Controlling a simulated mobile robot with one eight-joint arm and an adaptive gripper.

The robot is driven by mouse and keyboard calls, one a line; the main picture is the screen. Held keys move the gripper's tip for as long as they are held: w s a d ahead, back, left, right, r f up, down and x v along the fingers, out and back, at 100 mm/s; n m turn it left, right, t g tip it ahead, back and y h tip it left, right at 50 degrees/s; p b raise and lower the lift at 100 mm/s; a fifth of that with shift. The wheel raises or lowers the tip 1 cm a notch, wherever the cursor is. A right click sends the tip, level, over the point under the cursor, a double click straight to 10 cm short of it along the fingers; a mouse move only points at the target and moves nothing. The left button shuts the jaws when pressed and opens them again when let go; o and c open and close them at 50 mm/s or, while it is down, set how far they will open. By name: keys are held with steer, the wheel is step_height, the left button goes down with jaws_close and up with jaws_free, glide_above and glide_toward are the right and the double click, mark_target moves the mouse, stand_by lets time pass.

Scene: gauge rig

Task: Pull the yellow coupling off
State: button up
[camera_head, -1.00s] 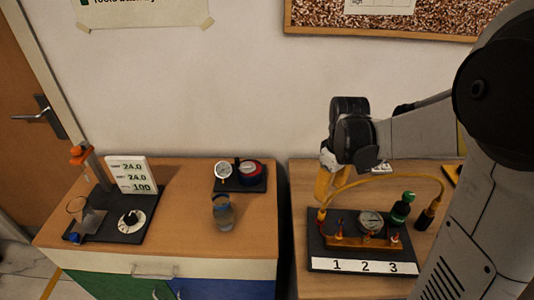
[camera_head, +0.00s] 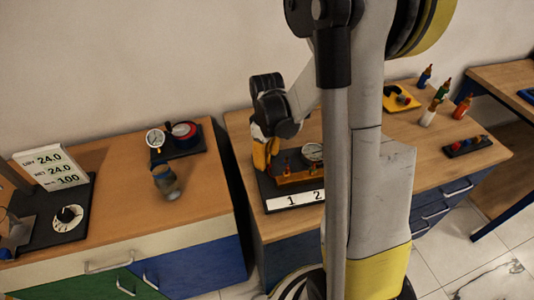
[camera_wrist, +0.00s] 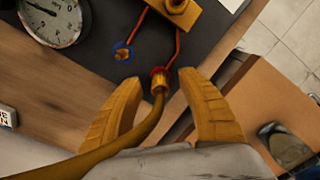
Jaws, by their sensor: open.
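The yellow coupling (camera_wrist: 159,86) is the end of a yellow hose (camera_wrist: 120,146) in the wrist view. It sits at a port with a red ring (camera_wrist: 159,72) on the dark rig plate (camera_wrist: 205,45). My gripper (camera_wrist: 161,81) is open, with one yellow finger on each side of the coupling. Visible gaps separate the fingers from it. In the head view my gripper (camera_head: 265,157) is at the left end of the rig, and the coupling is hidden there. My own column hides the rig's right part.
A brass block (camera_head: 297,178), a gauge (camera_head: 313,152) and a numbered strip (camera_head: 295,200) are on the rig. A blue-ringed port (camera_wrist: 123,52) lies beside the red one. A yellow tray (camera_head: 401,98) and several small bottles stand farther right.

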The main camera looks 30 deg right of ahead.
jaws_close()
steer(key=c, duration=0.8)
jaws_free()
steer(key=shift+c, duration=0.2)
jaws_close()
steer(key=shift+r, duration=0.25)
steer(key=shift+r+p, duration=1.9)
steer(key=shift+r, duration=0.45)
